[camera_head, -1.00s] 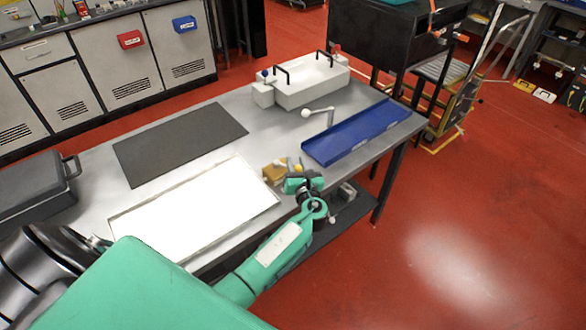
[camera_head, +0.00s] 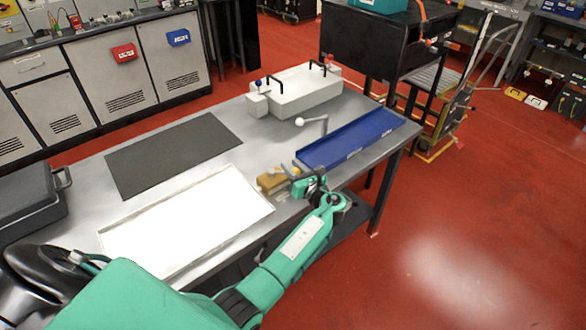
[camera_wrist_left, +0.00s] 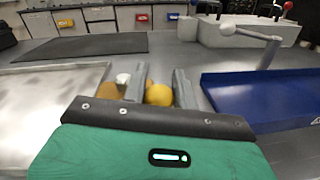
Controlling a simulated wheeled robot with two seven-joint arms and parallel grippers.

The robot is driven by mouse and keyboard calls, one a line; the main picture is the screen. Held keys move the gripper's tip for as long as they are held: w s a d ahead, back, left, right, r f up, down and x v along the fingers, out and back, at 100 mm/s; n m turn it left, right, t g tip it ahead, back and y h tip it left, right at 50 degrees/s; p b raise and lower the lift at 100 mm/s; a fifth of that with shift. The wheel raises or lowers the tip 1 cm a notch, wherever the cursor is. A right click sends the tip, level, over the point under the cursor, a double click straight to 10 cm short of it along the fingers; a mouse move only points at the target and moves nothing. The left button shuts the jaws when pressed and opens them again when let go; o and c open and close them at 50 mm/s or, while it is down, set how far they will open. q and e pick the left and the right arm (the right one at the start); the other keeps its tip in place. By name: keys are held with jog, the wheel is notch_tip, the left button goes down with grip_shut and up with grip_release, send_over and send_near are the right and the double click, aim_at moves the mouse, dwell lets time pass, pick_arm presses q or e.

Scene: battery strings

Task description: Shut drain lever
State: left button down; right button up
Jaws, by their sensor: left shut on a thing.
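My left gripper (camera_head: 307,181) is at the table's front edge, just right of a small brass-coloured block (camera_head: 271,181). In the left wrist view its fingers (camera_wrist_left: 160,92) are shut on a round yellow knob (camera_wrist_left: 159,95). The brass block (camera_wrist_left: 110,91) and a small white part (camera_wrist_left: 123,78) show beside the left finger. The knob's stem and its link to the block are hidden. A separate grey lever with a white ball (camera_head: 300,122) stands farther back, apart from the gripper. No label shows which one is the drain lever. My right gripper is not in view.
A blue tray (camera_head: 352,142) lies close to the gripper on the right. A white framed panel (camera_head: 185,222) and a dark mat (camera_head: 172,152) lie to the left. A white box with black handles (camera_head: 305,95) stands at the back. Bare table lies between them.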

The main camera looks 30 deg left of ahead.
pick_arm(q)
jog(key=shift+s+f, duration=0.1)
jog(key=shift+f, duration=0.3)
jog(key=c, duration=1.1)
grip_release()
jog(key=shift+f, duration=0.1)
jog(key=shift+o, duration=0.2)
jog(key=shift+a, duration=0.1)
jog(key=shift+w+r, duration=0.2)
jog(key=shift+r, duration=0.05)
jog(key=shift+s+d+f, duration=0.1)
jog(key=shift+s+d, duration=0.1)
jog(key=shift+d, duration=0.15)
jog(key=b+v, duration=0.2)
jog(key=v, duration=1.1)
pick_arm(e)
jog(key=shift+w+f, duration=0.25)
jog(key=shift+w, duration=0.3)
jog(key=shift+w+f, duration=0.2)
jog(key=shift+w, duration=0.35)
